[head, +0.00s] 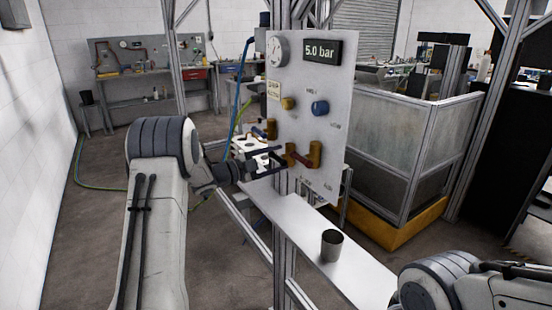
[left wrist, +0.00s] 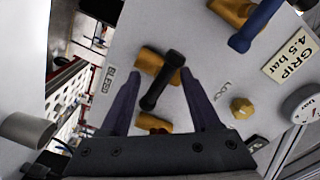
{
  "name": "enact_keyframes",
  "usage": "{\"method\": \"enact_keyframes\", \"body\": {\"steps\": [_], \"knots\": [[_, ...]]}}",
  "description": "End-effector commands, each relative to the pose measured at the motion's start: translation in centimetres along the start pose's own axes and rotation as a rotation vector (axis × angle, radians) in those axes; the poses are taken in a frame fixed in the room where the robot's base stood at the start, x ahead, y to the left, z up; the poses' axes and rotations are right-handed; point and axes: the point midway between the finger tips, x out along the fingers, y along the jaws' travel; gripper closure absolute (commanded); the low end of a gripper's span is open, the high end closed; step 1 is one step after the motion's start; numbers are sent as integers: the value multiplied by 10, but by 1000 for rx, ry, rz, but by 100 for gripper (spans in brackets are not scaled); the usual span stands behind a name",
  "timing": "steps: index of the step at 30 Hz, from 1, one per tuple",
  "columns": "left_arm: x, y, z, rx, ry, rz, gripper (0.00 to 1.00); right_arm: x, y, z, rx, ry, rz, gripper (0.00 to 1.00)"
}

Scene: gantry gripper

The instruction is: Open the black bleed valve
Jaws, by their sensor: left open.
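The black bleed valve (left wrist: 162,80) shows in the left wrist view on the grey panel, beside the BLEED label. Its black bar handle lies slantwise over brass fittings. My left gripper (left wrist: 160,74) is open, with one finger on each side of the handle in that view; I cannot tell whether either touches it. In the head view my left gripper (head: 282,158) reaches the lower left of the panel (head: 335,75), close to brass fittings (head: 315,154). The black handle is hard to make out there. My right gripper is out of view.
A blue-handled valve (left wrist: 257,24), a brass knob (left wrist: 242,108) and a gauge (left wrist: 304,105) share the panel. A display (head: 321,52) reads 5.0 bar. A metal cup (head: 332,245) stands on the shelf (head: 300,232) below. A framed enclosure (head: 410,130) stands to the right.

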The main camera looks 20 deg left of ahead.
Motion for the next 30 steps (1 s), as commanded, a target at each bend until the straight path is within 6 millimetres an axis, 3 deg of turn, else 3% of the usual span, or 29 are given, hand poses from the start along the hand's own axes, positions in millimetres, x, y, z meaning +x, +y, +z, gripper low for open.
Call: {"method": "enact_keyframes", "body": {"steps": [5, 6, 11, 23, 30], "knots": [[0, 0, 0, 0, 0, 0, 37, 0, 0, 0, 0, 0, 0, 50], [0, 0, 0, 0, 0, 0, 40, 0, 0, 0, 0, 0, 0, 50], [0, 0, 0, -1, 0, 0, 100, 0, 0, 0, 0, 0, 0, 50], [0, 0, 0, -12, 0, 0, 100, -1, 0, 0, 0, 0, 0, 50], [0, -1, -1, -102, 1, 1, 100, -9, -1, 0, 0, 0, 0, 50]]}}
